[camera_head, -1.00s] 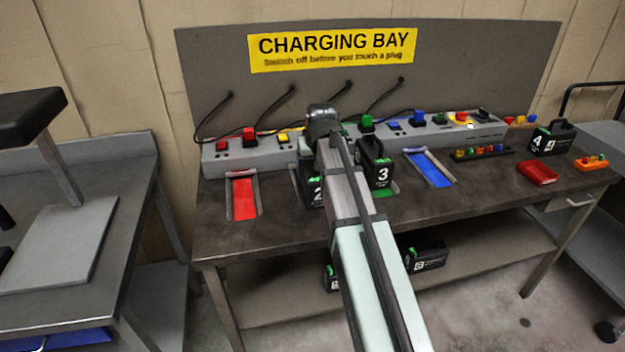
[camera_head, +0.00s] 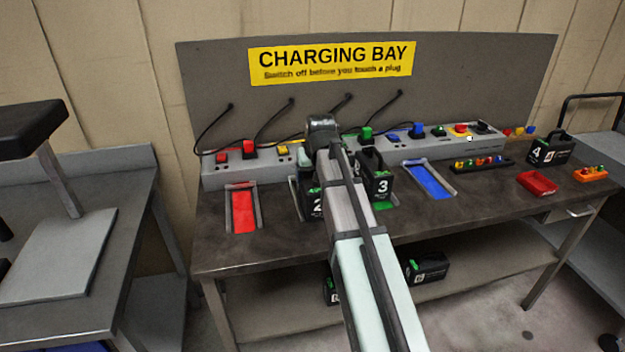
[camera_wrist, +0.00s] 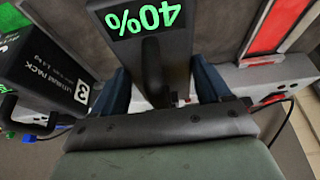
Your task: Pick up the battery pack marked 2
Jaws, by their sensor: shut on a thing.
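The black battery pack marked 2 (camera_head: 312,203) stands on the bench, partly hidden behind my arm in the head view. In the wrist view, the pack in my jaws (camera_wrist: 178,47) shows a green 40% display, upside down; its number is out of sight. My gripper (camera_wrist: 160,80) is shut on this pack's dark upright handle (camera_wrist: 154,72), with one blue finger on each side. In the head view the fingertips are hidden by the arm. I cannot tell whether the pack touches the bench.
The pack marked 3 (camera_head: 380,187) stands close on the right; it also shows in the wrist view (camera_wrist: 50,72). A grey charger strip (camera_head: 225,172) with plugs and cables runs behind. Empty red (camera_head: 244,210) and blue (camera_head: 428,180) bays flank the packs. Pack 4 (camera_head: 548,151) is far right.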

